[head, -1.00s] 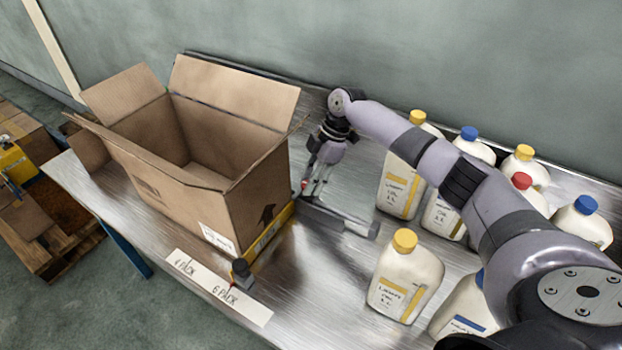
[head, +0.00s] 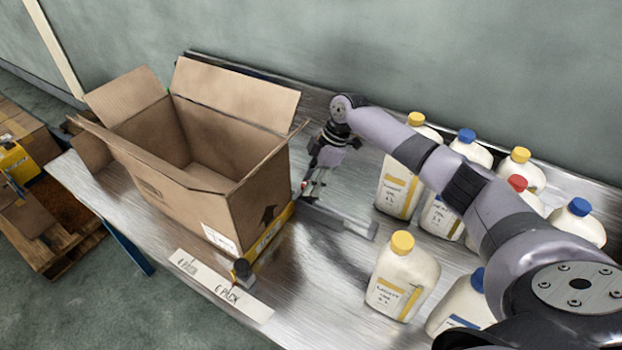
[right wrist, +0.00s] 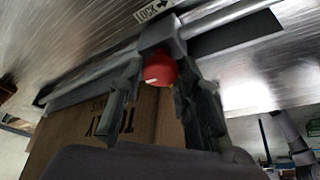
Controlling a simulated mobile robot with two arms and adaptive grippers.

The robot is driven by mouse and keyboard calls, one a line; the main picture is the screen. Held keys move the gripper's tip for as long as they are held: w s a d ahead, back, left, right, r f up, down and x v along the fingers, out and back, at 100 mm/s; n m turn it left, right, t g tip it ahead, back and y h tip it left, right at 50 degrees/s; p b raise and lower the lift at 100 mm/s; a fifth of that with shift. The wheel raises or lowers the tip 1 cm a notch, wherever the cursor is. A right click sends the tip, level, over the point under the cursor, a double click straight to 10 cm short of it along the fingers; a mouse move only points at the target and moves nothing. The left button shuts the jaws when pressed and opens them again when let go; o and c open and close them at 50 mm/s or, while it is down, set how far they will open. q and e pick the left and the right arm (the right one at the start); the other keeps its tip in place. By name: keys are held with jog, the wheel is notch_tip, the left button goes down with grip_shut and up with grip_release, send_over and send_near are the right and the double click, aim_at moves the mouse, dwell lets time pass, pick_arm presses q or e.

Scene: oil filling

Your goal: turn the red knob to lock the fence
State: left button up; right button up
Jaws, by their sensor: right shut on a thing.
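The red knob (right wrist: 160,69) sits between the fingers of my right gripper (right wrist: 155,105) in the right wrist view, on a grey block with a LOCK label (right wrist: 152,12) and arrow beside it. A pale mark shows on the knob's face. The fence (head: 272,240) is a yellow rail along the box's foot, joined to a grey metal bar (head: 338,219). My left gripper is not in view.
An open cardboard box (head: 190,185) stands on the metal table (head: 330,300). Several capped white jugs, one with a yellow cap (head: 402,243), stand right of my gripper. A pack label strip (head: 222,287) lies at the front edge.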

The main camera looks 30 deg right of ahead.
jog(key=o, duration=1.1)
jog(key=shift+o, duration=0.2)
jog(key=v, duration=1.2)
jog(key=shift+d, duration=0.1)
